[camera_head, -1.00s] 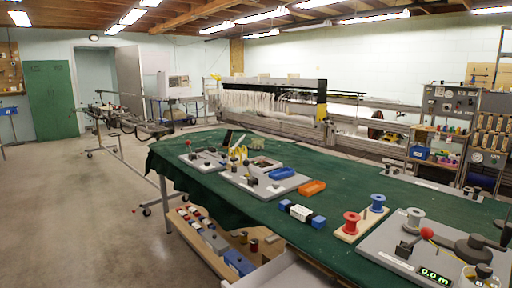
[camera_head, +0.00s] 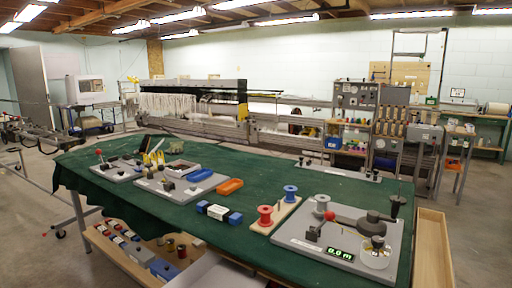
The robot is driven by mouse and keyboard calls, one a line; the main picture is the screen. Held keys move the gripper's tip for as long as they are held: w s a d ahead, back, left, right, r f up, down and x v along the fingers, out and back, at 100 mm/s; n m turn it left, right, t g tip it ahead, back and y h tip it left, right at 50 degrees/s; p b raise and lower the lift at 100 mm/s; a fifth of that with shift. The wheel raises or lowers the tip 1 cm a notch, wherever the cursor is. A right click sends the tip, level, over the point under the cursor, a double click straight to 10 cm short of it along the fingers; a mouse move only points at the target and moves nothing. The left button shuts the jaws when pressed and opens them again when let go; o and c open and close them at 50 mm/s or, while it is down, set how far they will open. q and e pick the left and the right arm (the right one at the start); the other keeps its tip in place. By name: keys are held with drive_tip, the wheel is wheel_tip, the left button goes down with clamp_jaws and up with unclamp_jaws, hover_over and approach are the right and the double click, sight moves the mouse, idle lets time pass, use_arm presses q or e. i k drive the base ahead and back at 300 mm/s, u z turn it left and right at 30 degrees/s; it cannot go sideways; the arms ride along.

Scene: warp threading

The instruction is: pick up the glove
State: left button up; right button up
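No glove can be made out for certain. Neither of my grippers is in the head view.
On the table are grey boards with fittings, an orange tray (camera_head: 230,186), a blue-and-white block (camera_head: 219,213), red (camera_head: 265,215) and blue spools, and a digital-readout board (camera_head: 345,237). A loom (camera_head: 190,100) stands behind.

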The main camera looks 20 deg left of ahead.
sight(177, 147)
drive_tip(key=z, duration=1.35)
drive_tip(key=i, duration=5.75)
drive_tip(key=u, duration=2.15)
drive_tip(key=i, duration=2.7)
drive_tip(key=u, duration=1.95)
drive_tip(key=i, duration=0.8)
drive_tip(key=z, duration=0.05)
